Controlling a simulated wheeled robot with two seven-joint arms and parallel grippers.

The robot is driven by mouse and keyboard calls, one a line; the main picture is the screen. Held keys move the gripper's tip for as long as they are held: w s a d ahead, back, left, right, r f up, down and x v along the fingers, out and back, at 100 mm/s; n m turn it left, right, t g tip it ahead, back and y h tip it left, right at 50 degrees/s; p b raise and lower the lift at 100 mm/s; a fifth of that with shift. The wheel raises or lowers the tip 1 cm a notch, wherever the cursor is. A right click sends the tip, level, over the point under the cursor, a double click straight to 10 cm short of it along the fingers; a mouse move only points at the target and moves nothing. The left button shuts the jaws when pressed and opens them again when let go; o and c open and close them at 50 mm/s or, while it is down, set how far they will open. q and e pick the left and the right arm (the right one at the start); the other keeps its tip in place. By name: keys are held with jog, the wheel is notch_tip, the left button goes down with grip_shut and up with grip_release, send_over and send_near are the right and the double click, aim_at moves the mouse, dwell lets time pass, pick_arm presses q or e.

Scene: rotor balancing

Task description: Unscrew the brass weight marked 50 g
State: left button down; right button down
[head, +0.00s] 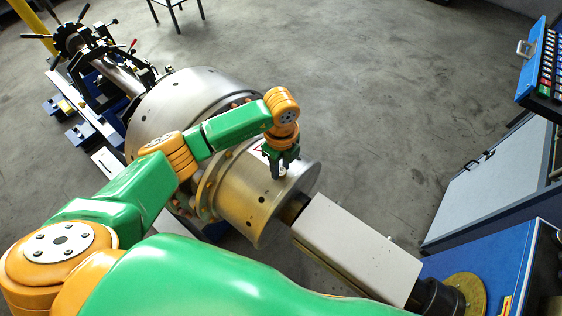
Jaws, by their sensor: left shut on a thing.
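My left gripper (279,171) points down at the near drum of the steel rotor (240,198), at its upper side close to the end rim. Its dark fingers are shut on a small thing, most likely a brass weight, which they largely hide. I cannot read any 50 g mark, and cannot tell whether the thing is still seated in the rotor. Several dark holes show in the drum's surface. My right gripper is not in view.
A pale box-shaped drive shaft cover (358,248) runs from the rotor's end to the blue machine housing (490,262) at lower right. A blue case of small parts (545,68) is at upper right. The grey floor (385,100) is open between them.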

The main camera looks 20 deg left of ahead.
pick_arm(q)
jog(key=shift+r+n+p, duration=0.15)
jog(key=shift+n+p, duration=0.15)
jog(key=shift+p, duration=0.05)
jog(key=n+p, duration=0.1)
jog(key=n, duration=0.1)
jog(key=n+p, duration=0.2)
jog(key=n, duration=0.1)
jog(key=n+p, duration=0.1)
jog(key=n, duration=0.2)
jog(key=shift+r, duration=0.25)
jog(key=shift+f+n+p, duration=0.25)
jog(key=shift+n+p, duration=0.05)
jog(key=shift+n, duration=0.5)
jog(key=shift+f, duration=0.1)
jog(key=shift+s+n, duration=0.1)
jog(key=shift+n, duration=0.8)
jog(key=shift+d+n, duration=0.15)
jog(key=shift+n, duration=1.35)
jog(key=shift+c, duration=2.3)
grip_release()
jog(key=shift+a, duration=0.2)
